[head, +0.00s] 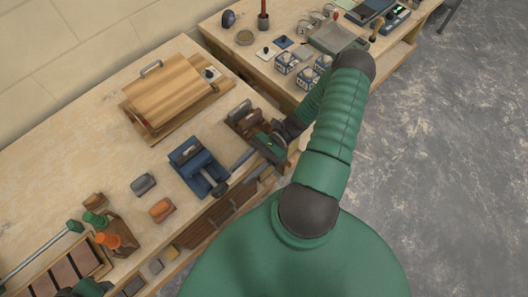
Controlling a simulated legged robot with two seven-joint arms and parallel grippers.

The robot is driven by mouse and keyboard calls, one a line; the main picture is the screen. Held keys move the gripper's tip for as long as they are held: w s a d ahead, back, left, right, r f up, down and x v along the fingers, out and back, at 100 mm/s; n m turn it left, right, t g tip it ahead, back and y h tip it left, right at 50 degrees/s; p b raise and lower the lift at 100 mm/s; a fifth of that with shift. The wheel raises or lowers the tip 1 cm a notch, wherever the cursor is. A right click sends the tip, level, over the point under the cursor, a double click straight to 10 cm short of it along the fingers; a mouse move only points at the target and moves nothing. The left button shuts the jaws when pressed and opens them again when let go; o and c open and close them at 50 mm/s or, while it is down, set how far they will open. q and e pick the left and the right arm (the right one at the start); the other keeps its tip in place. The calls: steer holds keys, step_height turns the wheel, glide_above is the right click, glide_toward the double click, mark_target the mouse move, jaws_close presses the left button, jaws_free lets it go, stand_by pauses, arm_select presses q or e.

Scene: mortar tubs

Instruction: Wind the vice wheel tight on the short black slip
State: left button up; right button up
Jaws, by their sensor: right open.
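A blue vice (193,160) stands near the front edge of the bench, with a dark round part (218,189) at its front right that may be its wheel. I cannot make out a short black slip for sure. My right gripper (266,142) is open at the bench's front right corner, right of the blue vice and apart from it. It is beside a brown and dark block-like fixture (241,113) and partly covers it. A dark green and black part at the bottom left edge seems to be my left gripper (88,288); its fingers are cut off.
A wooden box (172,88) lies behind the vice. Grey (143,184) and orange (161,210) blocks lie left of it. Green and orange handles (110,236) stand at the lower left. A second bench (258,68) holds several small items.

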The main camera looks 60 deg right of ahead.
steer(key=b+v, duration=0.1)
steer(key=v, duration=0.8)
steer(key=shift+d+b, duration=0.2)
steer(key=shift+b, duration=0.1)
steer(key=shift+s, duration=0.1)
